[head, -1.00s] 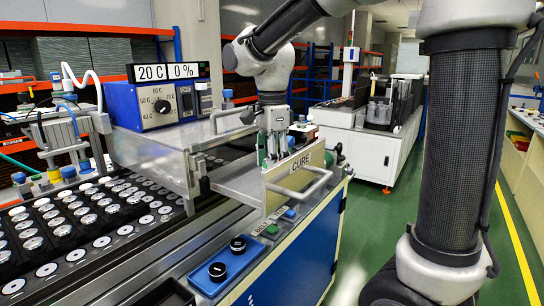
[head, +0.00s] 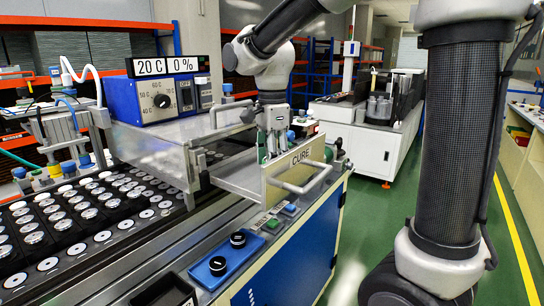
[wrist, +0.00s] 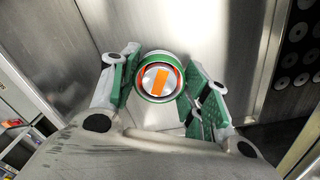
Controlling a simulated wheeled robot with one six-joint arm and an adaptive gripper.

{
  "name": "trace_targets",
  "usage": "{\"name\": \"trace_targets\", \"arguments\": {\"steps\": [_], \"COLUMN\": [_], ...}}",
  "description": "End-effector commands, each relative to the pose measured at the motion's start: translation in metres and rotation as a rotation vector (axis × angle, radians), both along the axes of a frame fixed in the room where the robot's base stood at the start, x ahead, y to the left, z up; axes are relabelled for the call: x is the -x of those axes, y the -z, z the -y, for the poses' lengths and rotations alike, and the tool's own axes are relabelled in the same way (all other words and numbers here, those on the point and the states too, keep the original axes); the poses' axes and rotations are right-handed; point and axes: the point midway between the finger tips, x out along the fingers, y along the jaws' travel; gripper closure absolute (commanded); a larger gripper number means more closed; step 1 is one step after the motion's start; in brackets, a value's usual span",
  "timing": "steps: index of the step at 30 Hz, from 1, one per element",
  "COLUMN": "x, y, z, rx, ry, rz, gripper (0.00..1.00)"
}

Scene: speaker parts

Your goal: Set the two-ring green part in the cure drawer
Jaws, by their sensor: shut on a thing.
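The green part (wrist: 160,78) is round, with a green rim, an orange ring inside it and a pale face with an orange bar. My gripper (wrist: 165,96) is shut on it in the wrist view, with green pads on both sides. In the head view my gripper (head: 271,150) points down into the open cure drawer (head: 235,177), behind its front plate marked CURE. The front plate and my fingers hide the part there. I cannot tell whether the part touches the metal drawer floor seen below it in the wrist view.
A bar handle (head: 305,181) sticks out from the drawer front. A blue control box (head: 158,100) stands on the metal housing, under a display (head: 167,67) reading 20 C and 0 %. A rack of round parts (head: 70,226) lies left.

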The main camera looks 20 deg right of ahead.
Motion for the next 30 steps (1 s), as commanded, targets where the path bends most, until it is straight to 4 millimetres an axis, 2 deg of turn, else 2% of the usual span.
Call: {"name": "trace_targets", "arguments": {"steps": [17, 18, 21, 30], "x": [0.000, 0.000, 0.000, 0.000], "y": [0.011, 0.011, 0.011, 0.011], "z": [0.000, 0.000, 0.000, 0.000], "rx": [0.000, 0.000, 0.000, 0.000], "ry": [0.000, 0.000, 0.000, 0.000], "rz": [0.001, 0.001, 0.001, 0.000], "gripper": [0.89, 0.46, 0.28, 0.28]}}
